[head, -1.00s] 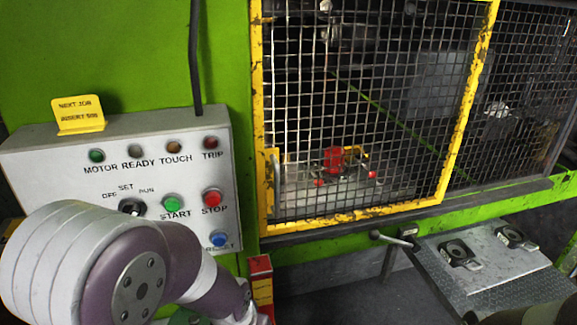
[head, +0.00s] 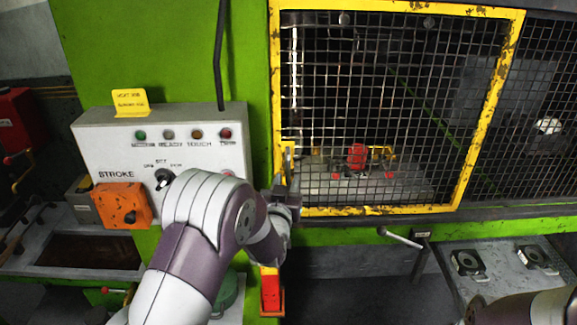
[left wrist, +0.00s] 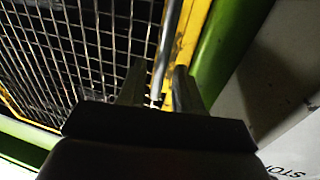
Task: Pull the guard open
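The guard (head: 398,209) is a yellow-framed wire-mesh panel across the press opening. It appears closed, with its lower left corner by the green post. Its upright metal handle (head: 289,160) is on the left edge of the frame. My left gripper (head: 287,190) is at the lower part of this handle; its fingers are hard to make out there. In the left wrist view, my left gripper's fingers (left wrist: 158,88) stand apart, with the handle bar (left wrist: 168,45) between them. Whether they touch the bar is unclear. My right gripper is out of view.
The grey control box (head: 110,145) with lamps and switches stands left of the guard, partly behind my left arm. A lever (head: 400,238) sticks out below the guard. A plate with two dark blocks (head: 500,283) is at lower right, near part of my right arm.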

